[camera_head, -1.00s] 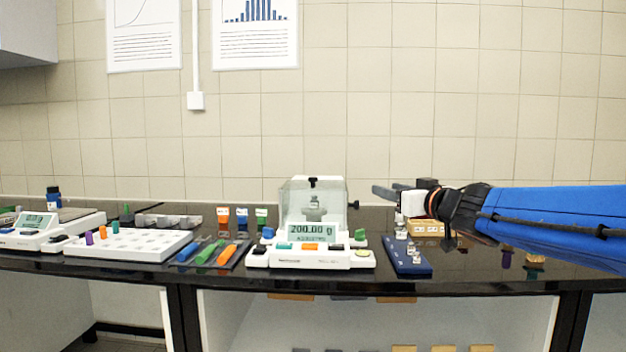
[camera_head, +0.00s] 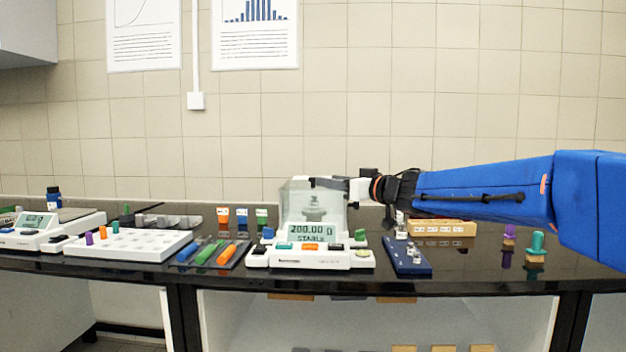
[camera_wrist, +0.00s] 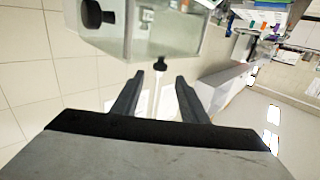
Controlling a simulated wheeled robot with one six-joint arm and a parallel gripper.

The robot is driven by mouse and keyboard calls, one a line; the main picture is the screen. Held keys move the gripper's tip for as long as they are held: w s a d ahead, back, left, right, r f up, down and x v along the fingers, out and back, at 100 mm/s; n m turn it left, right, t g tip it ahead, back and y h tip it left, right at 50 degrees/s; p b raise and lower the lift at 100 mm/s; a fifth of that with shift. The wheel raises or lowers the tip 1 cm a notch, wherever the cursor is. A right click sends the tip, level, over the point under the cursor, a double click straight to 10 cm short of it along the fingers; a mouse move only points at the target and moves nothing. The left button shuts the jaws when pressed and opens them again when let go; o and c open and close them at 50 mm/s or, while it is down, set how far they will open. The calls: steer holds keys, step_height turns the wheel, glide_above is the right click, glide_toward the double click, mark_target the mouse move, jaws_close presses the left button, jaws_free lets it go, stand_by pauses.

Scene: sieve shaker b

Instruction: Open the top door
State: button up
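The balance (camera_head: 312,256) stands at the middle of the bench with a clear draft shield (camera_head: 298,212) on top. The shield's top door has a small black knob (camera_head: 312,180) at its upper edge, and the door looks shut. My gripper (camera_head: 324,183) reaches in from the right at the height of the shield's top, with its fingertips at or very near the knob. In the wrist view my gripper (camera_wrist: 160,77) is open, and a black knob (camera_wrist: 160,64) lies between and just beyond the fingertips. Contact cannot be told. A weight stands inside the shield.
A second black knob (camera_wrist: 97,14) shows in the wrist view. A blue tray (camera_head: 408,262) with small weights and a wooden block (camera_head: 442,228) lie right of the balance, below my arm. Colored tools (camera_head: 212,252) and a white rack (camera_head: 130,244) lie left.

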mark_target(313, 178)
steer(key=x, duration=0.8)
steer(key=shift+w+a, duration=0.15)
steer(key=shift+a, duration=0.05)
